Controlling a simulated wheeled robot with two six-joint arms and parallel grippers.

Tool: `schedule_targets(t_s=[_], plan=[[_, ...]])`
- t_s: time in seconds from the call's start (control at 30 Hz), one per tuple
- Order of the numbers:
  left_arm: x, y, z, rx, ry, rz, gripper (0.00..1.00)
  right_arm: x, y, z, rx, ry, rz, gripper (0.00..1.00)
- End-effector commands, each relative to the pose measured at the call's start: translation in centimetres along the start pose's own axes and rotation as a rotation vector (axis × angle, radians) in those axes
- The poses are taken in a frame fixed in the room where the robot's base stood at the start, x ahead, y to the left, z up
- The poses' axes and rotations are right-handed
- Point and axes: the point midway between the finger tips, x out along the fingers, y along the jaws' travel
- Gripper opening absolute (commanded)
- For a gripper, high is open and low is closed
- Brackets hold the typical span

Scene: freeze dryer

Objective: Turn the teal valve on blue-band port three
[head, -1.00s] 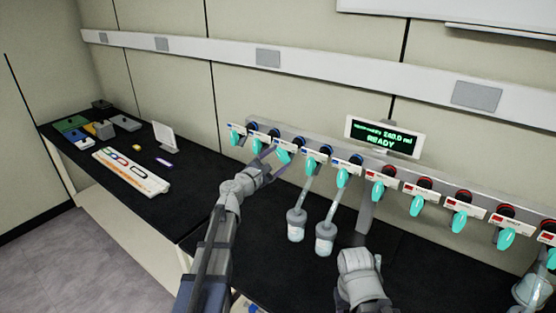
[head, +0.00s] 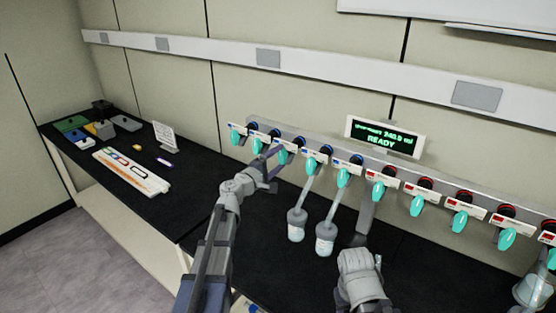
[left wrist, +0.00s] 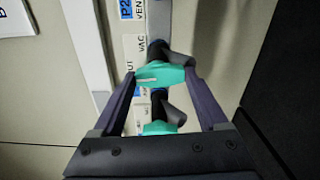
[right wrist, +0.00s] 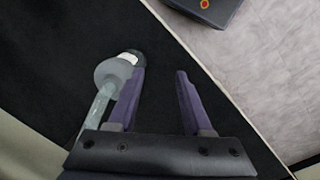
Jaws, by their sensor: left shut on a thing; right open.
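A row of teal valves hangs from the grey manifold; the left ones have blue-banded labels. My left gripper (head: 271,162) is at the left part of this row, near the second and third valves. In the left wrist view its fingers are shut on a teal valve handle (left wrist: 160,76), one at each end. A label with a blue P2 mark (left wrist: 127,9) shows above it, and another teal valve (left wrist: 160,128) below. The exact port number of the held valve is hard to read. My right gripper (right wrist: 161,75) is open and empty, beside a grey-capped flask (right wrist: 116,72).
Two flasks (head: 297,224) hang on stems from the fourth and fifth valves. Red-banded valves (head: 417,205) continue right. A lit screen (head: 383,137) reads READY.

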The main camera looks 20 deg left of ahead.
Motion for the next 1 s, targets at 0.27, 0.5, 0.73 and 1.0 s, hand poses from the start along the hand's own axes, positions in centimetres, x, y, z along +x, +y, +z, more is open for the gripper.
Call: schedule_targets(t_s=[0.27,0.5,0.73,1.0], plan=[[-0.09,-0.09,0.07,0.077,-0.001,-0.002,0.21,0.04,0.0,0.0,0.0,0.0,0.0,0.5],[-0.1,-0.1,0.08,0.092,-0.001,-0.002,0.21,0.05,0.0,0.0,0.0,0.0,0.0,0.5],[-0.11,-0.11,0.09,0.092,-0.002,-0.002,0.21,0.05,0.0,0.0,0.0,0.0,0.0,0.5],[-0.07,-0.07,0.06,0.09,-0.001,-0.001,1.0,0.04,0.0,0.0,0.0,0.0,0.0,0.5]])
